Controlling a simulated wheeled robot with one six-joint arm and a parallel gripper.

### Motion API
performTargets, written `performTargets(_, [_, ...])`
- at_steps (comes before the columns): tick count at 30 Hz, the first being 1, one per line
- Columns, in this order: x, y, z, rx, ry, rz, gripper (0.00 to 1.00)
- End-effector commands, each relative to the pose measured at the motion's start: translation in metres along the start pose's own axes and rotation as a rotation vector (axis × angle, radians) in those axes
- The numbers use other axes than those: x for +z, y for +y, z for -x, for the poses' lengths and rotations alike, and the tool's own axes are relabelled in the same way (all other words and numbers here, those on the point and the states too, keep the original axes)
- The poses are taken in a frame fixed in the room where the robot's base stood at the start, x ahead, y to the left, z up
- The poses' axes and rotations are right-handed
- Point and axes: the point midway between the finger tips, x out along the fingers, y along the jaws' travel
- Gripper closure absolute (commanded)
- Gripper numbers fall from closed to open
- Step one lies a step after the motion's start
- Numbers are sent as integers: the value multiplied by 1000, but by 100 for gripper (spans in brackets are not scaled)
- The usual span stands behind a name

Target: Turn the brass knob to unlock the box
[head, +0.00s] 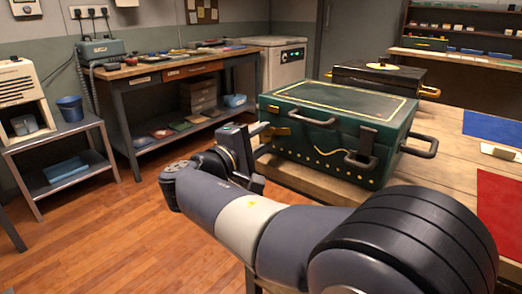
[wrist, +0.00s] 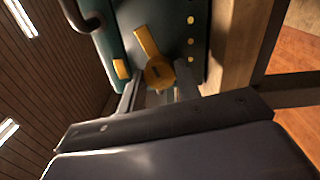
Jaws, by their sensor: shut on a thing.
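The green box (head: 325,125) with brass trim stands on the wooden table, lid down. The brass knob (wrist: 158,74) shows in the wrist view on the box's face, with a brass bar (wrist: 146,42) running up from it. My gripper (wrist: 160,92) is shut on the knob, one finger on each side of it. In the head view my gripper (head: 262,130) reaches the box's left end, and the knob there is hidden behind it. A small brass piece (wrist: 122,69) sits left of the knob in the wrist view.
A black box (head: 378,80) stands behind the green box. Dark handles (head: 362,160) stick out from the green box's front and right end. A blue mat (head: 492,128) and a red mat (head: 500,205) lie on the table at right. Open floor (head: 100,225) lies to the left.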

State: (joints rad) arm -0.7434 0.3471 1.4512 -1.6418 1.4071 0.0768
Motion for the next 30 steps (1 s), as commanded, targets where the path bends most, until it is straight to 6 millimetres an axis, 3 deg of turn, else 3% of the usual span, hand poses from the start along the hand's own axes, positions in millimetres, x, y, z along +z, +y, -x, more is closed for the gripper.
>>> performTargets(13, [0, -3, 0, 0, -10, -273, 91])
performTargets(30, [0, -1, 0, -1, -12, -331, 91])
